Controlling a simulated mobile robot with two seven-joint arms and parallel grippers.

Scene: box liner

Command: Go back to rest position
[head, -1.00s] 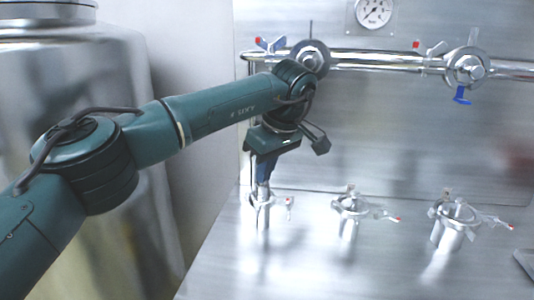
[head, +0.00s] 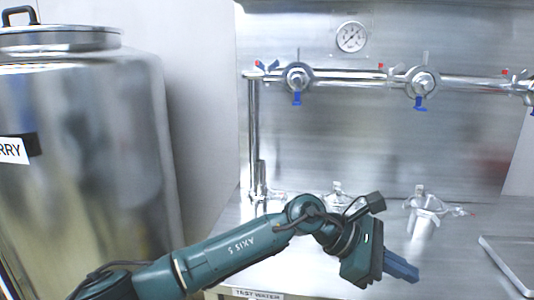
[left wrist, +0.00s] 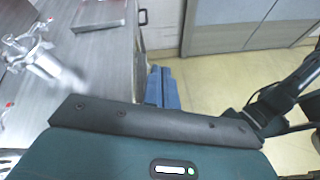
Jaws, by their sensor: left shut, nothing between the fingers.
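My left gripper (head: 402,270) shows in the head view at the lower middle right, in front of the steel worktop (head: 300,262). Its blue fingers are together and hold nothing. In the left wrist view the shut fingers (left wrist: 162,88) point out past the worktop edge, over the floor. My left arm comes in from the bottom left. My right gripper shows in neither view.
Steel holders (head: 424,212) stand on the worktop behind my gripper. A pipe with valves (head: 422,82) and a gauge (head: 352,37) are at the back. A large steel tank (head: 85,150) stands left. A tray (head: 512,262) lies right. The floor (left wrist: 215,75) is clear.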

